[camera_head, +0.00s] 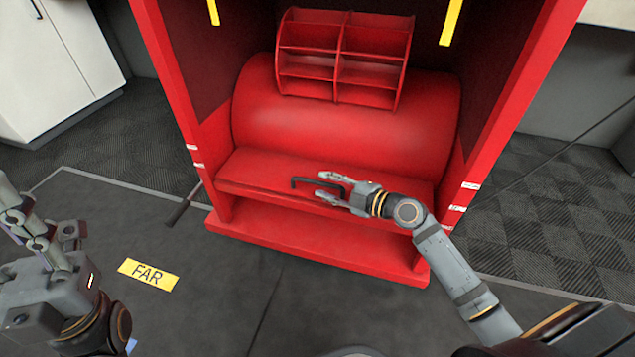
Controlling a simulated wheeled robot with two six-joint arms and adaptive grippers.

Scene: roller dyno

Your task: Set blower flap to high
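The red blower (300,120) stands in the middle, a rounded drum inside a red frame. A red slatted vent (335,72) with a center divider sits on top of it; I cannot tell whether this is the flap.
A dark-gripped lever (181,210) sticks out at the blower frame's left side. A yellow FAR label (149,274) lies on the dark floor mat (215,305). A white cabinet (60,65) stands at the upper left.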

